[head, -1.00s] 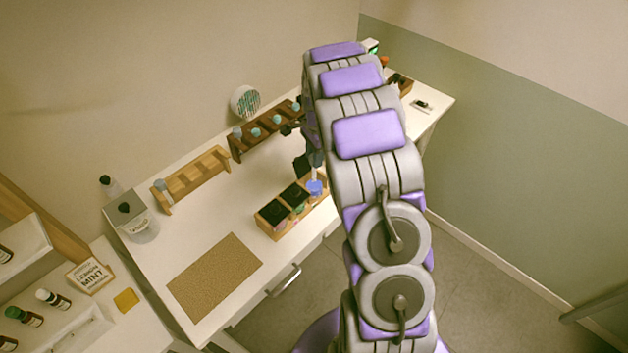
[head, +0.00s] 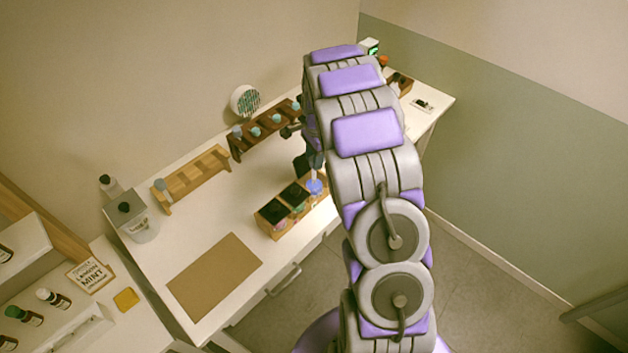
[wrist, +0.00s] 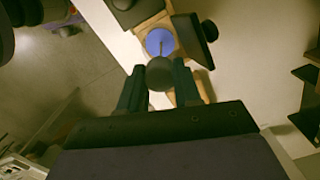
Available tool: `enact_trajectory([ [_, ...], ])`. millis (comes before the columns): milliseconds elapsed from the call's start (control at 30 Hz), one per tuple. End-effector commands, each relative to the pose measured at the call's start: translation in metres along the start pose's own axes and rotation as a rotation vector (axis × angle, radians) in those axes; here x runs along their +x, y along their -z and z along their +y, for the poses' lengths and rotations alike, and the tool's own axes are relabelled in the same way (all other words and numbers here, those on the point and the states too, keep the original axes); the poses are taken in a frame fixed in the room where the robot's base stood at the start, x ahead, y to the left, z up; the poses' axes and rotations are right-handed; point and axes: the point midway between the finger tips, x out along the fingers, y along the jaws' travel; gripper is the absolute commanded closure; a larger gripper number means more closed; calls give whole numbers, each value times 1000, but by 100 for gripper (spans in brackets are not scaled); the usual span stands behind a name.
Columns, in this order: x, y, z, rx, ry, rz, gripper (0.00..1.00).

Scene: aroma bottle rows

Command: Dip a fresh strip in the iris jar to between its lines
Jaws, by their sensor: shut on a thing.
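My gripper (wrist: 157,88) shows in the wrist view with its two dark fingers on either side of a round grey knob, shut on it. A thin strip (wrist: 161,50) runs from the knob toward a round blue jar opening (wrist: 152,40). The strip's tip overlaps the blue; I cannot tell how deep it is or see its lines. In the head view the blue jar (head: 315,188) sits at the right end of a wooden jar box (head: 275,232), below my gripper (head: 306,163), which is partly hidden by my arm. No iris label is readable.
Behind stand a dark rack (head: 236,152) with several blue-topped pieces and a light wooden rack (head: 198,178) with one. A brown mat (head: 215,277) lies at front left, near a lidded container (head: 138,225). The table between is clear.

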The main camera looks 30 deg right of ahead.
Motion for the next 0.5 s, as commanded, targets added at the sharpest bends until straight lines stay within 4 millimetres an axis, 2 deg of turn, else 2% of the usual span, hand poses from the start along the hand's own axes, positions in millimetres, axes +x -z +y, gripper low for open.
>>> enact_trajectory([
  [500, 7, 0, 0, 0, 0, 0, 87],
])
